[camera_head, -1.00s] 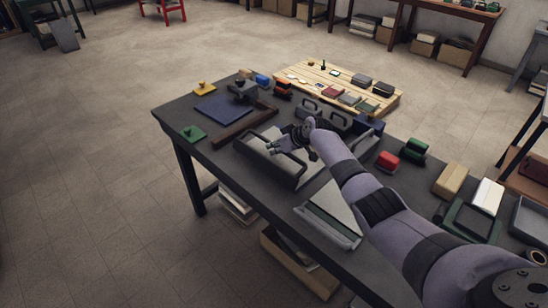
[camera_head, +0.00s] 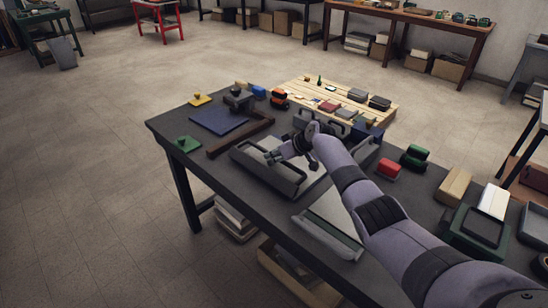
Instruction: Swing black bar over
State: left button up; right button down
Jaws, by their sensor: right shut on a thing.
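A dark tray-like fixture (camera_head: 262,174) with a pale sheet inside lies near the table's front edge, left of my right arm. A black bar (camera_head: 252,161) runs along it. My right gripper (camera_head: 272,158) reaches over the fixture and is shut on the black bar. Its fingers and wrist hide the contact and part of the bar. My left gripper is not in view.
A second pale-topped fixture (camera_head: 332,224) sits nearer, beside my right forearm. A blue pad (camera_head: 219,119), a green knob piece (camera_head: 184,144) and a red block (camera_head: 389,168) lie on the dark table (camera_head: 190,164). A slatted pallet (camera_head: 300,88) stands behind.

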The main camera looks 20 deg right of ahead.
jog(key=c, duration=1.7)
grip_release()
jog(key=shift+d+f, duration=0.1)
jog(key=shift+d, duration=0.1)
jog(key=shift+o, duration=0.5)
jog(key=shift+a, duration=0.1)
jog(key=v, duration=1.2)
